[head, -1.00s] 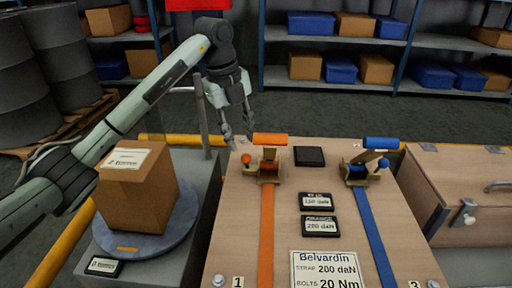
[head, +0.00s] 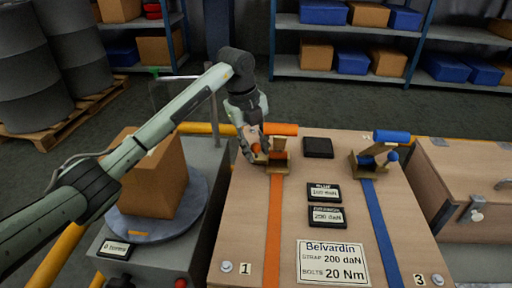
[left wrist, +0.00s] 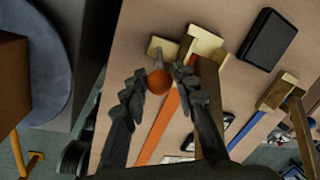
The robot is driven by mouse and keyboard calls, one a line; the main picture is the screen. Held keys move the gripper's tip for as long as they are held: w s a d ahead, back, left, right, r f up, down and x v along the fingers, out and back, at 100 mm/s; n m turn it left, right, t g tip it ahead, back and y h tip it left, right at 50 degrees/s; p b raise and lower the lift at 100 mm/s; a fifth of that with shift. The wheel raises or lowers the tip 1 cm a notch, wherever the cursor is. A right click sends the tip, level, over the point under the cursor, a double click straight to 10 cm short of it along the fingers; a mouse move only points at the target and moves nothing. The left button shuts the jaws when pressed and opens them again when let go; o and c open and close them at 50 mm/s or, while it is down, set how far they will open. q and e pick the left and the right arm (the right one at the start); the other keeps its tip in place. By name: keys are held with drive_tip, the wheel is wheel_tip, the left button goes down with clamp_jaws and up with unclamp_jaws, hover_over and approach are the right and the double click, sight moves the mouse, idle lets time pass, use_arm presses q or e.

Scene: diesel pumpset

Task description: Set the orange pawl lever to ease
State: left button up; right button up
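The orange ratchet (head: 277,160) sits at the top of the orange strap (head: 274,225) on the wooden bench top, with an orange handle bar (head: 280,129) above it. In the left wrist view, the pawl lever's orange ball (left wrist: 159,82) stands between my left gripper's two dark fingers (left wrist: 160,76). The fingers are apart, with a small gap visible on each side of the ball. In the head view, my left gripper (head: 255,154) reaches down at the left side of the ratchet and partly hides the ball. My right gripper is not in view.
A blue ratchet (head: 372,160) with its blue strap stands to the right. A black pad (head: 318,147) and two small readouts lie between the straps. A cardboard box (head: 165,180) on a grey turntable is at the left, close under my left arm.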

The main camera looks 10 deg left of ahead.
use_arm(q)
clamp_jaws()
drive_tip(key=shift+w+r, duration=0.1)
drive_tip(key=shift+w+r+g, duration=0.15)
drive_tip(key=shift+w+g, duration=0.2)
drive_tip(key=shift+g, duration=0.35)
drive_tip(key=shift+w+g, duration=0.65)
drive_tip(key=shift+g, duration=0.65)
